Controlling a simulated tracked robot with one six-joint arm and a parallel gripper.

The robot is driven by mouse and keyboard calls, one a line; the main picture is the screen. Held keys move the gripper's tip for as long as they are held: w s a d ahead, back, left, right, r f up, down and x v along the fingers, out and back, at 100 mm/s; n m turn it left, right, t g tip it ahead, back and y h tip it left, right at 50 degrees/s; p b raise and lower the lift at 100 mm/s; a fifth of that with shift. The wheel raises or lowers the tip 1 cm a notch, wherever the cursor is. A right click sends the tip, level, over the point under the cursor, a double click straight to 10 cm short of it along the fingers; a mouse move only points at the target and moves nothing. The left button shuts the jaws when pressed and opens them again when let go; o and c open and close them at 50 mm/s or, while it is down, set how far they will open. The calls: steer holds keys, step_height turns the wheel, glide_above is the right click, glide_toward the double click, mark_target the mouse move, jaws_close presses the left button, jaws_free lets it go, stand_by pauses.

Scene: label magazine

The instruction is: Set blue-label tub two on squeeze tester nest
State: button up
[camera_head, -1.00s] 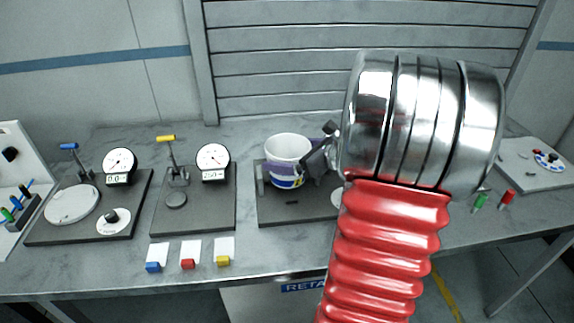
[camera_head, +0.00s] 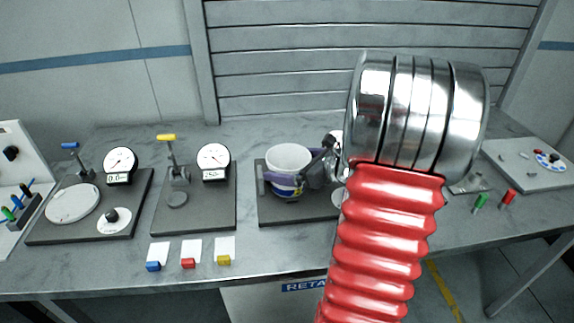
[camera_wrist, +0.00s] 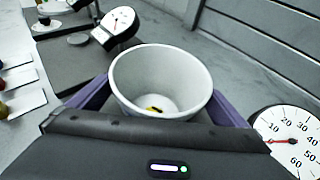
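A white tub (camera_head: 289,157) with a blue band low on its side is at the third station from the left in the head view. My gripper (camera_head: 286,180) comes from the right, its purple fingers on both sides of the tub. In the wrist view the white tub (camera_wrist: 160,75) stands between the purple fingers, which appear to touch its walls; a small yellow and black mark shows on its inside floor. The tub is over the dark base plate (camera_head: 290,215) with a small grey upright block (camera_head: 261,178) at its left. I cannot tell whether the tub touches the plate.
Left stand a yellow-handled station (camera_head: 222,205) and a blue-handled station (camera_head: 125,222) with gauges. Blue, red and yellow blocks with white cards (camera_head: 190,250) lie in front. A gauge (camera_wrist: 290,140) is close right in the wrist view. My arm hides part of the bench.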

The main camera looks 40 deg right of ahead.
steer(key=shift+s+r, duration=0.1)
steer(key=shift+r, duration=0.05)
steer(key=v, duration=1.1)
steer(key=shift+s, duration=0.35)
steer(key=shift+s+r, duration=0.1)
steer(key=shift+s, duration=0.05)
stand_by(0.4)
